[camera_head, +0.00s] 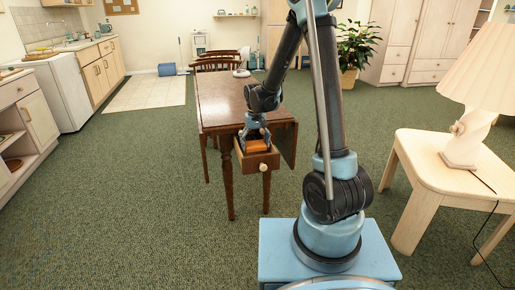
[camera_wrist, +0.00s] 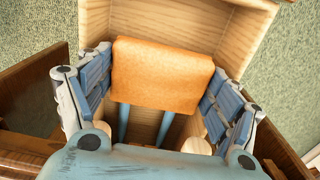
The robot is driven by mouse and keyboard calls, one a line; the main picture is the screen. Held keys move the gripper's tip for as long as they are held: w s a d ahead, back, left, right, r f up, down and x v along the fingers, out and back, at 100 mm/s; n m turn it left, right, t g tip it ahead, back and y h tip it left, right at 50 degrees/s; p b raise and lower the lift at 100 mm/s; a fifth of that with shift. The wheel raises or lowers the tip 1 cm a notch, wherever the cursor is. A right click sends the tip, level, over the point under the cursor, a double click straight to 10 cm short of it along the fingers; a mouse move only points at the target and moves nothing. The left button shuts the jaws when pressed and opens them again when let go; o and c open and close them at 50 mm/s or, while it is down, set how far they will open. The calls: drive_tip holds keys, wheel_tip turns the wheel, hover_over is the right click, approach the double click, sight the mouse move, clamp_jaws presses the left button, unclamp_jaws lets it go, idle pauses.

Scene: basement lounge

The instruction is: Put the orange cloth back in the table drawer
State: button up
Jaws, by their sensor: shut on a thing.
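The orange cloth (camera_wrist: 160,75) is a folded block between the two fingers of my gripper (camera_wrist: 160,90) in the wrist view. In the head view the cloth (camera_head: 258,145) shows just under my gripper (camera_head: 256,140), at the open table drawer. The drawer (camera_wrist: 240,40) is pulled out, and its light wooden inside lies around and below the cloth. Its front with a pale knob (camera_head: 263,167) faces me. The brown wooden table (camera_head: 222,100) stands behind. I cannot tell whether the cloth touches the drawer floor.
A pale side table (camera_head: 420,160) with a lamp (camera_head: 485,90) stands at the right. A small white object (camera_head: 241,73) lies on the far end of the brown table. Chairs (camera_head: 217,63) stand behind it. Green carpet is free to the left.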

drive_tip(key=shift+f, duration=0.7)
drive_tip(key=shift+f, duration=0.6)
drive_tip(key=o, duration=0.9)
